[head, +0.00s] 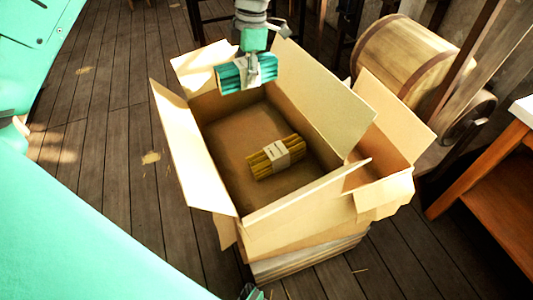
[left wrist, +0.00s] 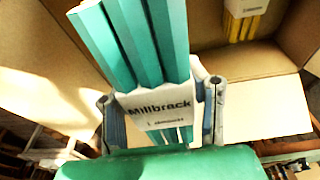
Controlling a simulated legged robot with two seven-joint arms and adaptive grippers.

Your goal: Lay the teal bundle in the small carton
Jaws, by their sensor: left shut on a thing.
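The teal bundle (head: 232,76) is a set of teal sticks with a pale paper band. My left gripper (head: 252,68) is shut on it at the band and holds it above the far end of the large carton. In the left wrist view the bundle (left wrist: 135,45) sits between both fingers (left wrist: 162,112), and its band reads "Millbrack". The small carton (head: 385,195) stands open against the right side of the large one; its inside is partly hidden by flaps. A small dark and teal part at the bottom edge of the head view may be my right gripper (head: 250,292), mostly cut off.
The large open carton (head: 225,130) holds a yellow bundle (head: 262,166) with a pale band on its floor. Raised flaps stand around both cartons. A wooden barrel (head: 405,60) is behind right, and a wooden table (head: 490,190) is at right. Plank floor lies clear at left.

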